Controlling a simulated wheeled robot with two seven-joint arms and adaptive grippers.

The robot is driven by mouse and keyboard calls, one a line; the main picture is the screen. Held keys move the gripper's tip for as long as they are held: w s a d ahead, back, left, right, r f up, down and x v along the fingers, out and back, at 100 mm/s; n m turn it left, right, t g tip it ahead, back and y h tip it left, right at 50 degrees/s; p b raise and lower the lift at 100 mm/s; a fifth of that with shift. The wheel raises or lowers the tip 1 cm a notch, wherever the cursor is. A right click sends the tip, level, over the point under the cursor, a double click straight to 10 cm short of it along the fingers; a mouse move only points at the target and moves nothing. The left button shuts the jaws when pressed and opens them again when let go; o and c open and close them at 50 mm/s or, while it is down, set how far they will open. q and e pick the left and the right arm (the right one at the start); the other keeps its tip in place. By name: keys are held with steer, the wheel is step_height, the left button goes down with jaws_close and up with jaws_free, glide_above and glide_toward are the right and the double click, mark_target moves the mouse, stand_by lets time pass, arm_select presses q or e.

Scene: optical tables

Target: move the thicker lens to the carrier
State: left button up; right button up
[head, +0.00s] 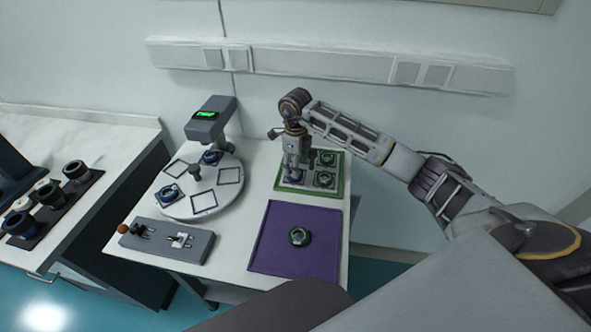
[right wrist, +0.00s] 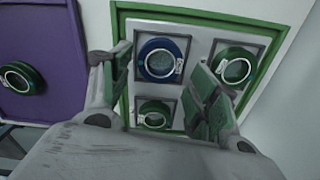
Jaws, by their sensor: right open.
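My right gripper (head: 292,172) is open, pointing down over a green-rimmed tray (head: 277,187). In the right wrist view its fingers (right wrist: 160,62) stand either side of a blue-ringed lens (right wrist: 161,60); contact cannot be told. The tray also holds green-ringed lenses (head: 326,158) (head: 324,180). A round white plate (head: 225,199) with square outlines holds a blue-ringed lens (head: 169,194) and another (head: 211,157) under a grey instrument. I cannot tell which lens is thicker, or which thing is the carrier. My left gripper is out of view.
The grey instrument (head: 210,118) with a green display overhangs the plate. A grey block (head: 168,241) with small fittings and an orange knob stands at the table's front left. Several dark cylindrical holders (head: 50,195) stand on the left bench. A gap separates bench and table.

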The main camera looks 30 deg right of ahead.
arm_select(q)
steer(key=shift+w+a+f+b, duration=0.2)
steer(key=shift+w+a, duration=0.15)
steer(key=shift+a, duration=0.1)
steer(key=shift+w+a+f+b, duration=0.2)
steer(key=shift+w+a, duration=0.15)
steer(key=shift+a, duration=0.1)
arm_select(e)
step_height(320, 180, up, 9)
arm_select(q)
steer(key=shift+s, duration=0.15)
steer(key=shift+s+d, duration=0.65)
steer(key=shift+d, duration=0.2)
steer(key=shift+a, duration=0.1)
arm_select(e)
steer(key=shift+f, duration=0.1)
